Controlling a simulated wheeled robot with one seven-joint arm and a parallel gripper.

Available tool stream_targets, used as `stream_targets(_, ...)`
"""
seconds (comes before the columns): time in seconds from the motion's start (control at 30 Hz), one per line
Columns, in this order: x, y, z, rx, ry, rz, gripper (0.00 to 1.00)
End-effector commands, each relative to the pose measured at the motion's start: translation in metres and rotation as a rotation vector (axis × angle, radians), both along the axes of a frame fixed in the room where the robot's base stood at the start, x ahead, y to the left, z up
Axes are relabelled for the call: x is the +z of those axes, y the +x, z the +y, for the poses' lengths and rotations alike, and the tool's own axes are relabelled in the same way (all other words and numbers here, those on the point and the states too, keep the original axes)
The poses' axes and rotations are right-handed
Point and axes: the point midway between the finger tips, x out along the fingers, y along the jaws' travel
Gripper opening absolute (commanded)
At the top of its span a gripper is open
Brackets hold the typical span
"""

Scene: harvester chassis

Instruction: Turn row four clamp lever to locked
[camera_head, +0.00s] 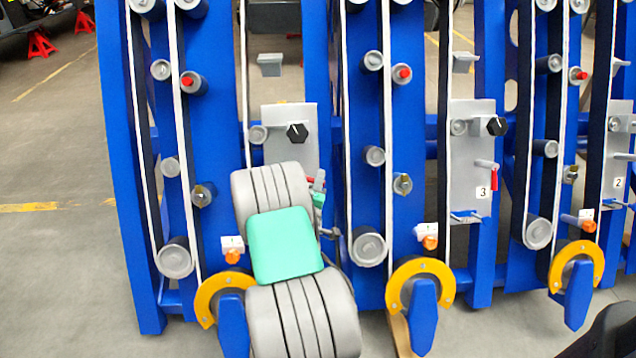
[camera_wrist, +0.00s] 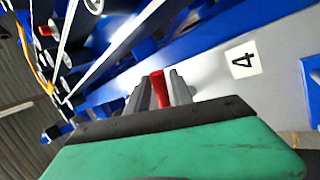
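The row four clamp lever has a red handle (camera_wrist: 158,88), seen in the wrist view close to the plate marked 4 (camera_wrist: 243,60). My gripper's grey fingers (camera_wrist: 159,90) lie on either side of the red handle, with no clear gap, so they look shut on it. The lever's pivot is hidden.
Blue uprights with belts and rollers stand close on both sides. A black knob (camera_head: 297,132) sits above my arm on the row four plate. The row three plate (camera_head: 472,150) has its own red lever (camera_head: 487,172). Yellow half-rings (camera_head: 421,275) stick out low.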

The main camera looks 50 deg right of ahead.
Motion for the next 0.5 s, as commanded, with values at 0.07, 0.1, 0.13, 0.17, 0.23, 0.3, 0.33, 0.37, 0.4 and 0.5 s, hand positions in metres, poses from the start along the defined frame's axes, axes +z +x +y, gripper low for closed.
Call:
stream_targets(0.07, -0.0001, 0.0, 0.0001, 0.0, 0.0, 0.0, 0.2)
stream_targets(0.1, -0.0001, -0.0001, 0.0002, 0.0, 0.0, 0.0, 0.17)
stream_targets(0.13, -0.0001, 0.0, 0.0002, 0.0, 0.0, 0.0, 0.14)
stream_targets(0.17, -0.0001, -0.0001, 0.0002, 0.0, 0.0, 0.0, 0.12)
stream_targets(0.23, -0.0001, 0.0, 0.0002, 0.0, 0.0, 0.0, 0.06)
stream_targets(0.3, -0.0001, 0.0, 0.0002, 0.0, 0.0, 0.0, 0.0)
stream_targets(0.33, -0.0001, 0.0, 0.0003, 0.0, 0.0, 0.0, 0.0)
stream_targets(0.37, -0.0001, 0.0, 0.0003, 0.0, 0.0, 0.0, 0.0)
stream_targets(0.4, -0.0001, 0.0, 0.0003, 0.0, 0.0, 0.0, 0.0)
stream_targets(0.5, -0.0001, 0.0, 0.0003, 0.0, 0.0, 0.0, 0.0)
